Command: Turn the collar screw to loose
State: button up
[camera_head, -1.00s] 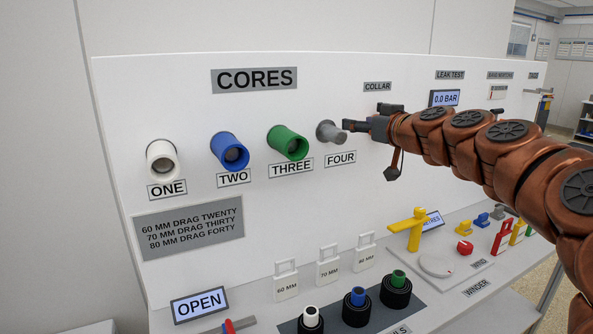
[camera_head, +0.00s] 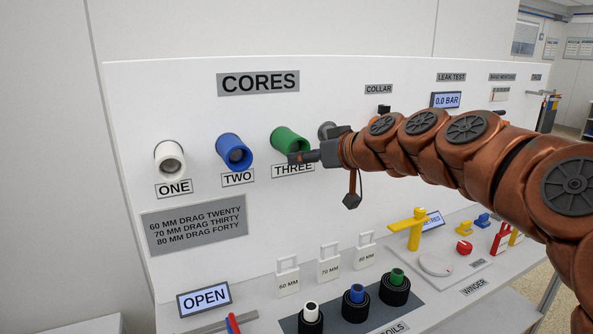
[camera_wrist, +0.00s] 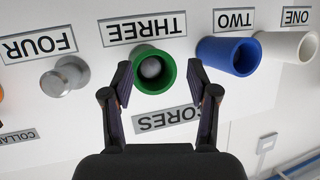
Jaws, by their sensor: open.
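The collar screw cannot be made out for certain. The COLLAR label (camera_head: 378,89) is on the upper panel, with a small dark block (camera_head: 384,109) below it, partly behind my arm. In the wrist view a COLLAR label (camera_wrist: 18,137) shows at the left edge, with a sliver of orange above it. My gripper (camera_head: 300,158) is in front of the panel near core THREE, the green tube (camera_head: 288,140). In the wrist view my gripper (camera_wrist: 160,85) is open and empty, its fingers on either side of the green tube's picture. Contact cannot be told.
The grey knob FOUR (camera_wrist: 65,76) is beside the green tube; the blue tube TWO (camera_head: 233,151) and white tube ONE (camera_head: 169,160) are on its other side. Below, a shelf holds several spools, white tags (camera_head: 329,263) and a yellow handle (camera_head: 415,228).

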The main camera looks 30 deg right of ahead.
jog(key=shift+g+y, duration=0.3)
jog(key=shift+g, duration=0.3)
jog(key=shift+s+a+f, duration=0.3)
jog(key=shift+a+f, duration=0.05)
jog(key=shift+a, duration=0.3)
jog(key=shift+s+a+f, duration=0.25)
jog(key=shift+a+f, duration=0.05)
jog(key=shift+a, duration=0.4)
jog(key=shift+s+a+f, duration=0.3)
jog(key=shift+a+f, duration=0.05)
jog(key=shift+a, duration=0.3)
